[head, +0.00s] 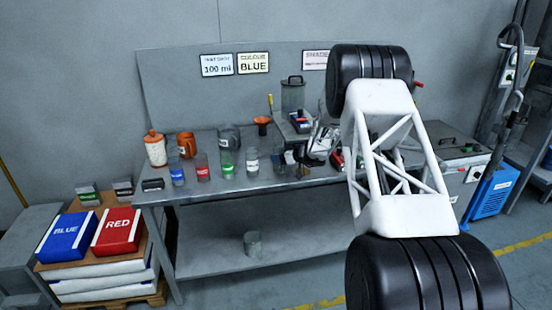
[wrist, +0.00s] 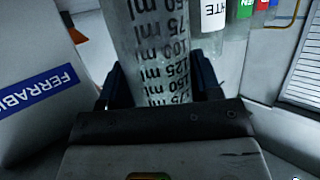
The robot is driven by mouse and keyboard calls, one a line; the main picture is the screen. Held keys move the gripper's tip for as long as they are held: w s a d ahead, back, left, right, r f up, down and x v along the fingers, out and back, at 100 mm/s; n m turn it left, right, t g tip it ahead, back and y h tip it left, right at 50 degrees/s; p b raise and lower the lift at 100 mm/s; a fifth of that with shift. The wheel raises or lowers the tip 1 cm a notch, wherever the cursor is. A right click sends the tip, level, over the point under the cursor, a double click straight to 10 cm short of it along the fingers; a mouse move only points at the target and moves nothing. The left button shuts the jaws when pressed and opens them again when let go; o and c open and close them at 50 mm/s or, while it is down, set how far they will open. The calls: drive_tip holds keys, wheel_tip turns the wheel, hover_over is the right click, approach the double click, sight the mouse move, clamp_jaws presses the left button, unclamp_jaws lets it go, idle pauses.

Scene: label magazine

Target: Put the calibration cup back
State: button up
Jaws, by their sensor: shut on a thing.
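In the wrist view a clear cup with printed ml marks (wrist: 158,35), which matches a calibration cup, stands between my fingers. My gripper (wrist: 160,88) is shut on it, with one dark finger on each side. The cup's lower and upper ends are not both in view. In the head view my gripper (head: 296,157) is over the bench at its middle right, partly hidden by my own arm, and the cup cannot be made out clearly there.
On the bench (head: 300,183) stand colour-labelled glasses, such as blue (head: 177,174) and white (head: 252,162), an orange mug (head: 187,145), a white jar (head: 155,150) and a funnel (head: 262,122). A glass (head: 253,243) is on the lower shelf. A white box (wrist: 35,75) is close left in the wrist view.

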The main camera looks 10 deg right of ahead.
drive_tip(key=shift+w+a, duration=0.5)
drive_tip(key=shift+a, duration=0.05)
drive_tip(key=shift+w+a+f, duration=0.1)
drive_tip(key=shift+w+f, duration=0.05)
drive_tip(key=shift+f, duration=0.6)
drive_tip(key=shift+f, duration=0.1)
drive_tip(key=o, duration=1)
drive_tip(key=shift+s+d+r, duration=0.2)
drive_tip(key=shift+d+r, duration=0.05)
drive_tip(key=v, duration=1.1)
drive_tip(key=shift+s+d, duration=0.1)
drive_tip(key=shift+s, duration=0.05)
